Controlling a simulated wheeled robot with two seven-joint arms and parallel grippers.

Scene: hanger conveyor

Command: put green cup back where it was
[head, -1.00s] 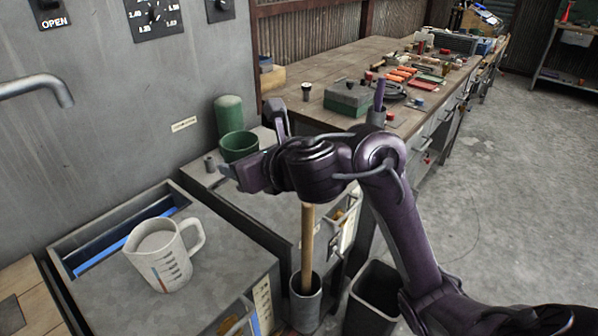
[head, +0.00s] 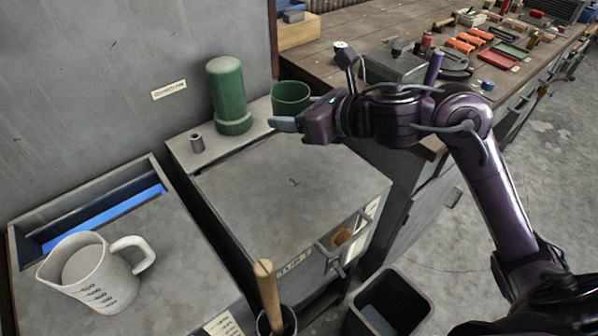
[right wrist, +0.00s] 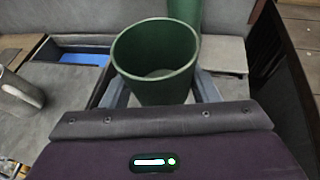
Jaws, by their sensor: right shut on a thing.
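The green cup (head: 291,97) is an open, upright, empty-looking cup. It is right of the tall green cylinder (head: 229,95) in the head view, over or on the back of the grey cabinet. My right gripper (head: 288,122) is shut on the cup. In the right wrist view the fingers (right wrist: 160,90) flank the cup (right wrist: 155,62), with the cylinder (right wrist: 185,12) behind it. I cannot tell whether the cup's base touches the cabinet; the gripper partly hides it. My left gripper is out of view.
The grey cabinet top (head: 290,185) is clear in front. A white measuring jug (head: 92,275) stands on the left unit. A cluttered workbench (head: 340,50) is at the right, and a black bin (head: 388,305) below.

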